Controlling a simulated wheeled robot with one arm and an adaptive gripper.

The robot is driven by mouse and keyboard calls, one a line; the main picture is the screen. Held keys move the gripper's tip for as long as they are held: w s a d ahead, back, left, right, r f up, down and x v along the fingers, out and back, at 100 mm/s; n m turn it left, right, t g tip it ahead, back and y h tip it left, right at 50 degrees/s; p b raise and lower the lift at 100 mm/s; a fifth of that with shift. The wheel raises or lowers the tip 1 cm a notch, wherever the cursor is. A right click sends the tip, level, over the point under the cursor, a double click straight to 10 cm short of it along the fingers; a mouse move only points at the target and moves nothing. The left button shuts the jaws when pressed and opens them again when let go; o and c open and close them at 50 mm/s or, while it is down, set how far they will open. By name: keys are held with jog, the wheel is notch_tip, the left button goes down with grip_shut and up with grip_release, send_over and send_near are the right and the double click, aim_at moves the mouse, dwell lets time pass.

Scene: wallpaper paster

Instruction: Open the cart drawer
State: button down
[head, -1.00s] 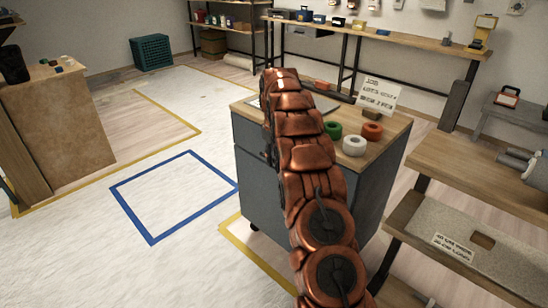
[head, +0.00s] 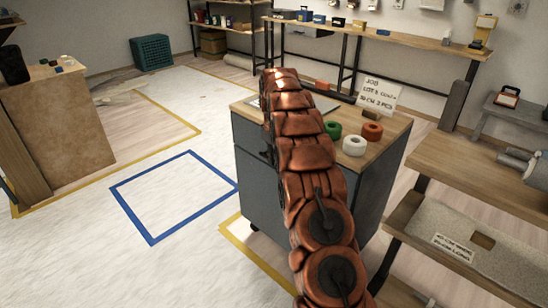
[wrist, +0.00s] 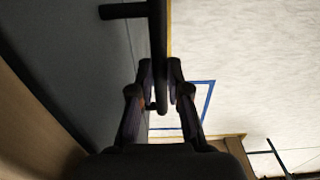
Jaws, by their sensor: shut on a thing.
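The cart (head: 372,200) is a dark grey cabinet with a wooden top, in the middle of the head view. My copper-coloured arm passes in front of it and hides part of its left face and my gripper. In the wrist view the cart's grey front (wrist: 75,60) fills the left side. A black bar handle (wrist: 158,45) stands off that front on a post. My gripper (wrist: 160,75) has one finger on each side of the bar and is shut on it. I see no clear gap at the drawer's edges.
Green, white and orange tape rolls (head: 354,146) and a lettered card (head: 378,97) are on the cart top. A wooden shelf unit (head: 470,175) stands close at right. The floor at left, with a blue taped square (head: 150,240), is clear.

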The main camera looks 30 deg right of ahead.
jog(key=s+a, duration=0.2)
jog(key=a, duration=1)
jog(key=s+a, duration=0.3)
jog(key=a, duration=0.9)
jog(key=shift+s, duration=0.3)
jog(key=shift+a, duration=0.1)
jog(key=c, duration=1.1)
grip_release()
jog(key=shift+c, duration=0.2)
notch_tip(320, 180, up, 12)
jog(key=shift+s, duration=0.1)
